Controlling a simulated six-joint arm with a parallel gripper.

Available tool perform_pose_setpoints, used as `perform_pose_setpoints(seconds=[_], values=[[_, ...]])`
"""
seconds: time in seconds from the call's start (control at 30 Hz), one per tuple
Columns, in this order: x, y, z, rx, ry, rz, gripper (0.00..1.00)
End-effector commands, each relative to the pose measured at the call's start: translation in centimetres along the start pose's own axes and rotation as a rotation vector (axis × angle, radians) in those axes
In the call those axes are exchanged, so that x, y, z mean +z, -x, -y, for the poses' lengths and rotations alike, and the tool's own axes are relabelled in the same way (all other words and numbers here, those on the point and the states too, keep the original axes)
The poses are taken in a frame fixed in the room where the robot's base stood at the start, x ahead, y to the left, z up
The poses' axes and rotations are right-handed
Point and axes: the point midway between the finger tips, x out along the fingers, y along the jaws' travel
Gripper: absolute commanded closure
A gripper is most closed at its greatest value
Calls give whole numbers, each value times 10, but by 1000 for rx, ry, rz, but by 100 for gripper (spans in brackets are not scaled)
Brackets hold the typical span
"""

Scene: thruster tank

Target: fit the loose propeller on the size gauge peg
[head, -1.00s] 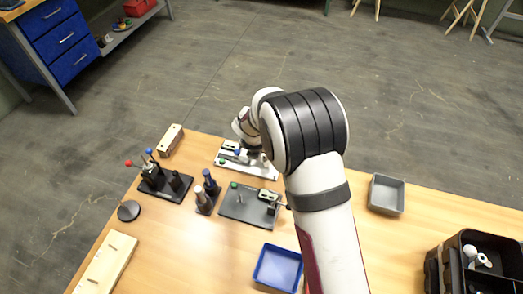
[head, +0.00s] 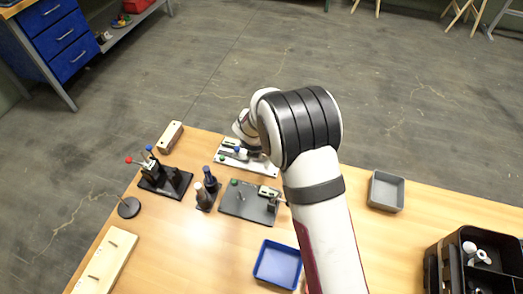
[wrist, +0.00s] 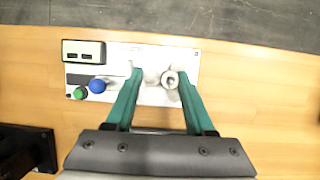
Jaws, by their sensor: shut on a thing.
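My gripper (wrist: 160,75) has its two green fingers shut on a pale, lobed thing with a ring-shaped hub, which looks like the loose propeller (wrist: 170,79). It is over the white plate (wrist: 117,97), and I cannot tell whether it touches the plate or sits on a peg there. The white plate (head: 262,168) also shows in the head view, where my arm hides my gripper and the held propeller. Which fixture is the size gauge is not clear. The white plate carries a blue knob (wrist: 97,86), a green knob (wrist: 80,93) and a small display box (wrist: 83,51).
A dark plate (head: 232,209) with a thin post stands in front of the white plate. Two dark-topped cylinders (head: 205,188) and a black stand (head: 165,181) are to the left. A blue tray (head: 277,264), a grey tray (head: 386,190) and a black bin (head: 436,270) lie nearer or right.

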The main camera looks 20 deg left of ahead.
Motion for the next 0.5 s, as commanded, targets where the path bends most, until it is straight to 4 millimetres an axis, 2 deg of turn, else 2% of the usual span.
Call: perform_pose_setpoints(seconds=[0.43, 0.47, 0.5], values=[[-2, -5, 0, 0, 0, 0, 97], [-2, -5, 0, 0, 0, 0, 40], [-2, -5, 0, 0, 0, 0, 33]])
